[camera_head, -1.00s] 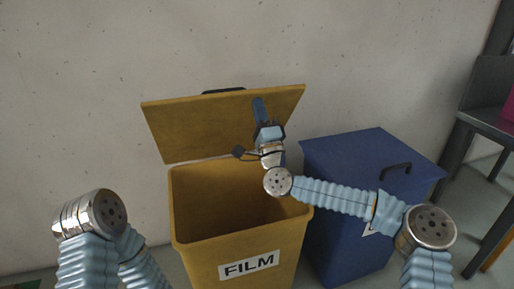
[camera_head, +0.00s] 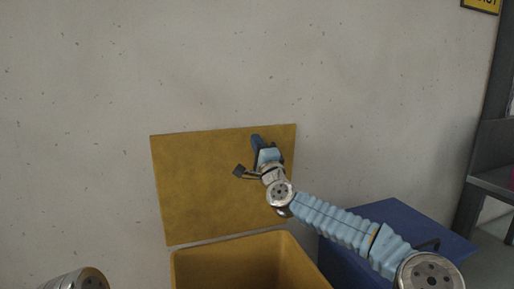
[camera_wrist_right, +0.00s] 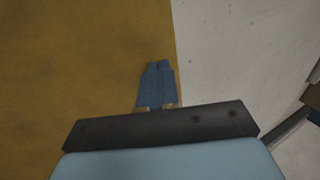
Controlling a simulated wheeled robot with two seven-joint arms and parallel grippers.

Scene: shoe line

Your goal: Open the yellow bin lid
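The yellow bin (camera_head: 255,262) stands at the bottom centre of the head view with its top open. Its yellow lid (camera_head: 195,190) is raised, standing nearly upright against or close to the wall. My right gripper (camera_head: 256,142) is in front of the lid's inner face, near its upper right edge. In the right wrist view, the right gripper's fingers (camera_wrist_right: 157,68) are together with nothing between them, and the lid (camera_wrist_right: 80,65) fills the left side. I cannot tell whether the fingertips touch the lid. My left gripper is out of view; only part of the left arm shows.
A blue bin (camera_head: 400,217) with a closed lid and dark handle stands right of the yellow bin, beneath my right arm. A grey wall (camera_head: 350,80) is behind the bins. A dark table or rack (camera_head: 490,165) stands at the far right.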

